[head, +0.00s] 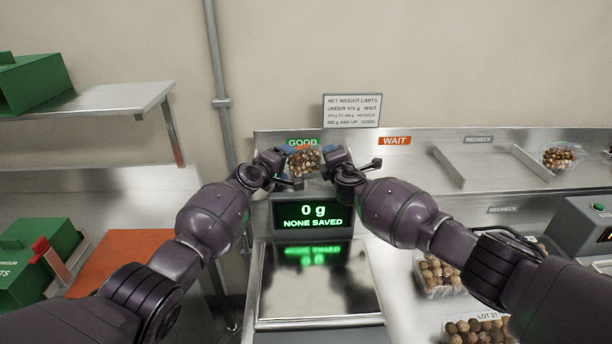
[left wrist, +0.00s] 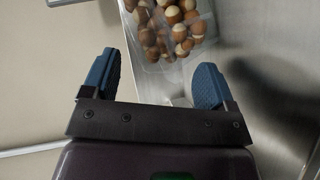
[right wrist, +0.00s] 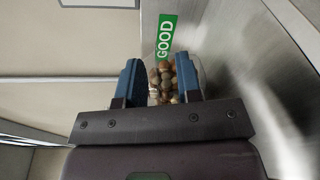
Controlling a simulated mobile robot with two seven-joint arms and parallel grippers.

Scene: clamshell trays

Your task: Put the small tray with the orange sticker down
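The small clear tray of brown and cream nuts (head: 305,162) is at the front of the back shelf's GOOD end, with an orange patch at its upper edge. It also shows in the left wrist view (left wrist: 170,30) and the right wrist view (right wrist: 163,82). My right gripper (right wrist: 160,80) is partly closed, with its blue fingers on either side of the tray, and appears to hold it. My left gripper (left wrist: 158,85) is open, its fingers wide apart just short of the tray. Whether the tray touches the shelf is hidden.
The scale plate (head: 318,285) below is bare, and its display (head: 313,216) reads 0 g, NONE SAVED. Another tray of nuts (head: 558,158) is on the shelf's RECHECK part. More nut trays (head: 440,290) stand at lower right. Green boxes (head: 35,80) are at left.

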